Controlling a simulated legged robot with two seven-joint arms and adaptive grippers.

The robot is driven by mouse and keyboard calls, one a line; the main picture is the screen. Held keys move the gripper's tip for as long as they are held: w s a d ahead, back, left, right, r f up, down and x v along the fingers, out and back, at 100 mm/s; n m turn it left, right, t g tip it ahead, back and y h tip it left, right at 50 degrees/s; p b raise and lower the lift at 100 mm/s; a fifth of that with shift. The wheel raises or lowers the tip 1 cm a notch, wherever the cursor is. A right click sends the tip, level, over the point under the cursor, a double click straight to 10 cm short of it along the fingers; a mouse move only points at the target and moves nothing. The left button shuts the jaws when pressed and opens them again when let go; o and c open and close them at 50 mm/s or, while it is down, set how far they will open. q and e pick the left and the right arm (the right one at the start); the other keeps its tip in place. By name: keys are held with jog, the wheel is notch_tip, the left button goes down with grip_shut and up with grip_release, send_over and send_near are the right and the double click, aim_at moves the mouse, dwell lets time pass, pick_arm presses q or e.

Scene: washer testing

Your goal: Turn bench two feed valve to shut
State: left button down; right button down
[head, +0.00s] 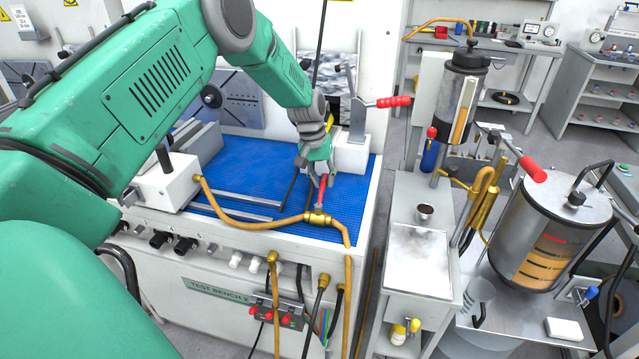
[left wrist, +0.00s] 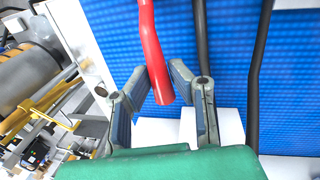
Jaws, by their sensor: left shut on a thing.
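The bench two feed valve (head: 318,218) is a brass fitting on a tan hose at the front edge of the blue bench mat. Its red lever handle (head: 321,191) stands up from the fitting towards my gripper. My left gripper (head: 319,178) is over the front right of the mat, with its fingers around the handle's upper part. In the left wrist view the red handle (left wrist: 153,50) runs between the two fingers of my left gripper (left wrist: 165,82), and its end shows there. The fitting is outside that view. My right gripper is not in view.
The bench front carries a "TEST BENCH 2" label (head: 218,290), knobs and hanging hoses. Another red-handled lever (head: 393,102) sticks out behind my gripper. A steel cart (head: 418,262) and a metal tank (head: 548,235) stand to the right. Blue mat (head: 245,165) lies bare to the left.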

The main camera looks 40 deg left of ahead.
pick_arm(q)
jog(key=shift+w+d+m, duration=0.2)
jog(key=shift+m, duration=0.3)
jog(key=shift+r, duration=0.15)
jog(key=c, duration=1.4)
grip_release()
notch_tip(320, 180, up, 12)
jog(key=a, duration=0.2)
jog(key=shift+s+f, duration=0.2)
jog(key=shift+s, duration=0.25)
jog(key=shift+a, duration=0.1)
